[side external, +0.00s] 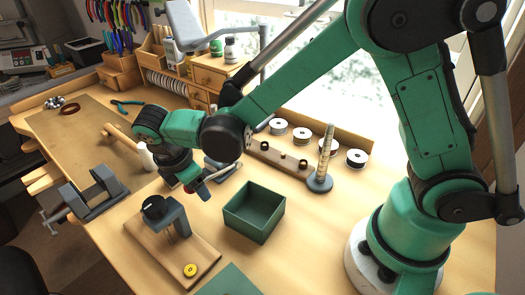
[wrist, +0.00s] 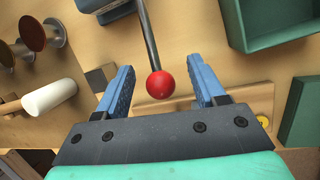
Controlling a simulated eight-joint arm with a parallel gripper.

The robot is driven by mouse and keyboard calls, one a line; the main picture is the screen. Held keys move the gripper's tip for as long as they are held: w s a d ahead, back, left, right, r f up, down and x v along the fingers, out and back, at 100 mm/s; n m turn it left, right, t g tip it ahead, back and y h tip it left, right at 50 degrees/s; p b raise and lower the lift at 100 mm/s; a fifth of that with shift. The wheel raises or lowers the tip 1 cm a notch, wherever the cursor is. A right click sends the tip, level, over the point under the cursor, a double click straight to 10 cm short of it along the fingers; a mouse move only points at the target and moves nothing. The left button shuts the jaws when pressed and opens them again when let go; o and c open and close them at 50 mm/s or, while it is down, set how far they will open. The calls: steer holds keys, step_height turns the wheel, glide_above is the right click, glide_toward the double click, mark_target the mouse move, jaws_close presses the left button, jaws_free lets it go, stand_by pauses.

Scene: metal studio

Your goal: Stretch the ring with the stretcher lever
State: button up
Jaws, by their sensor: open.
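A metal lever rod (wrist: 149,35) ends in a red ball knob (wrist: 160,85) in the wrist view. My gripper (wrist: 167,77) is open, with one blue finger on each side of the knob; the knob lies between them with gaps on both sides. In the side view my gripper (side external: 196,190) is low over the bench, and a red spot, probably the knob, shows beside it. A grey block (side external: 220,168), partly hidden behind my gripper, may be the stretcher's body. A ribbed tapered post (side external: 325,155) stands on a round base. I cannot tell which ring is the task's.
A green open box (side external: 254,212) stands right of my gripper. A wooden board (side external: 205,255) with a dark grey device and a yellow disc (side external: 190,270) is in front. A vise (side external: 93,193) sits left. Several white spools stand behind. The bench right of the box is clear.

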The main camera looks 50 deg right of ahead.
steer(key=shift+v, duration=1.4)
steer(key=shift+d+r, duration=0.1)
steer(key=c, duration=0.4)
steer(key=r+m, duration=0.1)
steer(key=d+r+m+y, duration=0.1)
steer(key=m, duration=0.1)
steer(key=d+r+m+y, duration=0.1)
steer(key=m, duration=0.1)
steer(key=shift+w+r+g, duration=0.2)
steer(key=shift+g, duration=0.2)
jaws_close()
steer(key=s+d+r+m+y, duration=0.1)
steer(key=d+r+m+y, duration=0.3)
steer(key=r+m, duration=0.7)
steer(key=shift+m+y, duration=0.3)
steer(key=shift+y, duration=0.2)
steer(key=x, duration=1.5)
steer(key=shift+w+f, duration=0.2)
